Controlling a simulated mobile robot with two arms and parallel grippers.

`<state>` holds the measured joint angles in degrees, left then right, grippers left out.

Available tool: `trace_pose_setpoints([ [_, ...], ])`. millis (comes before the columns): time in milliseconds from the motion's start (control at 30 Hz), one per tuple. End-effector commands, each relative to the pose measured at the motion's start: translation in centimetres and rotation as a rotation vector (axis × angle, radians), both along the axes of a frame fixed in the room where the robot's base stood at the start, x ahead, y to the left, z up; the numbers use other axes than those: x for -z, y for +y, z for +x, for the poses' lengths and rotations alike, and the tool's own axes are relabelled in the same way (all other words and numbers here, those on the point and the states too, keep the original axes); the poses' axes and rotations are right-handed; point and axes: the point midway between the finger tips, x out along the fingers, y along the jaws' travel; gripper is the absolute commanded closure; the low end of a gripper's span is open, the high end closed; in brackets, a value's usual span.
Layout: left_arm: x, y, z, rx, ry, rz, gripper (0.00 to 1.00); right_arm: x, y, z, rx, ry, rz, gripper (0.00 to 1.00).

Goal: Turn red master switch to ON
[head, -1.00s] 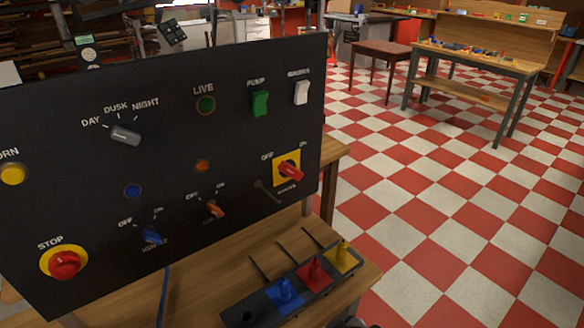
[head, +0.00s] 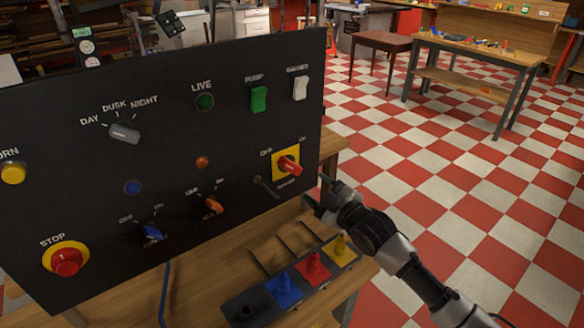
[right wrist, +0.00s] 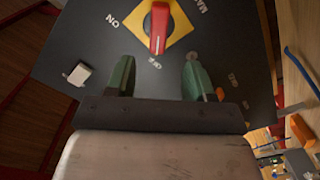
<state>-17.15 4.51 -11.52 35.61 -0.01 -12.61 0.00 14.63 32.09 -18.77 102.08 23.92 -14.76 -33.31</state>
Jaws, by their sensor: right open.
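The red master switch (head: 289,166) is a rotary handle on a yellow plate at the lower right of the black panel. OFF is marked at its upper left and ON at its upper right. The red handle slants, with one end toward the lower right. In the right wrist view the red handle (right wrist: 159,28) stands ahead of the fingers, apart from them. My right gripper (head: 314,190) is just right of and below the switch, near the panel's edge. In the right wrist view its two green fingers (right wrist: 156,80) are spread and empty. My left gripper is not in view.
The black panel (head: 60,130) also holds a red STOP button (head: 67,260), a grey dial (head: 125,132), an orange switch (head: 211,204) and a blue switch (head: 152,232). A dark rack with coloured pieces (head: 312,268) lies on the bench below. Open floor lies to the right.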

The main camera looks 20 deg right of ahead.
Motion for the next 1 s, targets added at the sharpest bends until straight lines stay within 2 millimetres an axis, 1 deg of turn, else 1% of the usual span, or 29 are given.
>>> trace_pose_setpoints([
  [167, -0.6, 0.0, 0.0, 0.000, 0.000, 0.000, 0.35, -0.5, 0.7, 2.2, -0.001, -0.011, 0.001, 0.47],
  [400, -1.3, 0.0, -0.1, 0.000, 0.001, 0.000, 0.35, -0.4, 2.3, 6.5, -0.001, -0.008, 0.000, 0.47],
  [500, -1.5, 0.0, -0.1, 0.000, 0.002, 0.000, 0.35, -0.4, 2.9, 8.0, -0.001, -0.007, 0.001, 0.47],
  [600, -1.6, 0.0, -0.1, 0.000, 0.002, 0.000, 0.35, -0.3, 3.2, 9.0, -0.001, -0.008, 0.000, 0.47],
  [767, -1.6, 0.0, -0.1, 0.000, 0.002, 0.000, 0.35, -0.2, 3.5, 9.9, -0.001, -0.007, 0.000, 0.47],
  [1000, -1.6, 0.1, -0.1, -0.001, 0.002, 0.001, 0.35, -0.1, 3.6, 10.0, -0.001, -0.007, 0.001, 0.47],
])
